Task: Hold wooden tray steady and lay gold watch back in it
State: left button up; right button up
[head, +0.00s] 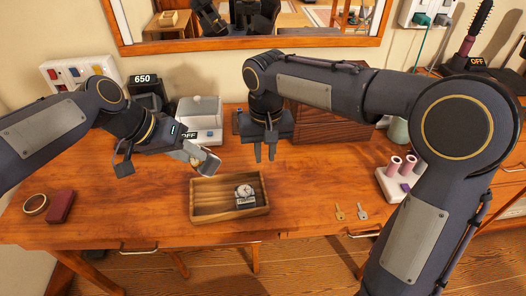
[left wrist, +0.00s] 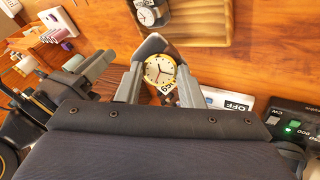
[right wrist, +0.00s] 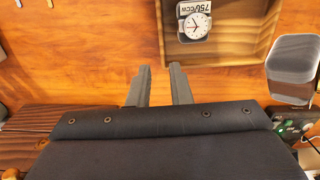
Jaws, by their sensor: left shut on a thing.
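The gold watch (left wrist: 159,70) has a cream dial, a gold rim and a small numbered tag. My left gripper (head: 192,152) is shut on it and holds it above the table, behind and left of the tray; its grey band or cushion (head: 208,164) shows at the fingertips in the head view. The wooden tray (head: 205,211) sits on the table at the front centre, with a silver watch (head: 244,192) and its label inside, right of its middle. The tray's left part is empty. My right gripper (head: 265,153) is open and empty, pointing down behind the tray, apart from it.
A black unit reading 650 (head: 146,84) and a white device (head: 199,118) stand behind my left gripper. A wooden chest (head: 325,128) is behind my right one. Keys (head: 351,211) lie right of the tray; a bracelet (head: 36,204) and a red box (head: 60,206) are far left.

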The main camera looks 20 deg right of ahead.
aim_at(263, 183)
jog(key=f, duration=1.2)
jog(key=shift+w+a+f, duration=0.1)
jog(key=shift+w+a, duration=0.05)
jog(key=shift+w, duration=0.05)
jog(key=shift+c, duration=0.2)
grip_shut()
